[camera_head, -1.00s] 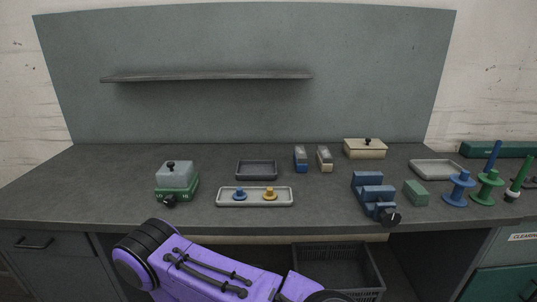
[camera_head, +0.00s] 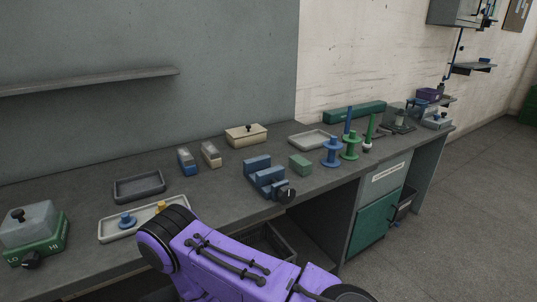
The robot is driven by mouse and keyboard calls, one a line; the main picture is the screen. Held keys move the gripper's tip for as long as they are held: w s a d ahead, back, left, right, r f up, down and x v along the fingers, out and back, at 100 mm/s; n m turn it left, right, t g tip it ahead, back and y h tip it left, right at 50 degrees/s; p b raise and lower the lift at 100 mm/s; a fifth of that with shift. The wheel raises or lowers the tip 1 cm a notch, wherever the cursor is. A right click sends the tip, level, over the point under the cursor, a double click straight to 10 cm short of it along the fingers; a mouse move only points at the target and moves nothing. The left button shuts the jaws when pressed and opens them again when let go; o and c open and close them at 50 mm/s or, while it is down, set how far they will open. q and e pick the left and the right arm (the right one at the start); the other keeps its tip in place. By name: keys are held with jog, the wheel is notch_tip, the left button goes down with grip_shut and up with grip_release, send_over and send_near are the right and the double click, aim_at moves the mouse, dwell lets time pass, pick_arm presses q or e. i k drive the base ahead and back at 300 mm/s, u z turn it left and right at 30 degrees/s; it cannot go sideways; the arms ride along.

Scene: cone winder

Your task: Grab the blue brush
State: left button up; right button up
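No object is plainly a blue brush at this size. One candidate is a small blue block with a grey top (camera_head: 187,162), standing on the bench beside a similar beige block (camera_head: 211,154). Another is an upright blue rod (camera_head: 348,120) at the blue spool (camera_head: 331,152) and green spool (camera_head: 350,146); its lower end is hidden. An upright green rod (camera_head: 370,127) with a white lower end stands to its right. A purple arm link of mine crosses the bottom of the picture. Neither gripper shows.
The grey bench (camera_head: 225,195) also carries a blue stepped fixture with a black knob (camera_head: 264,175), a green block (camera_head: 300,164), a lidded beige box (camera_head: 246,135), an empty pale tray (camera_head: 312,139) and a dark tray (camera_head: 139,187). Open floor (camera_head: 450,210) lies at the right.

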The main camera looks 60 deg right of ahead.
aim_at(186, 160)
jog(key=z, duration=2.1)
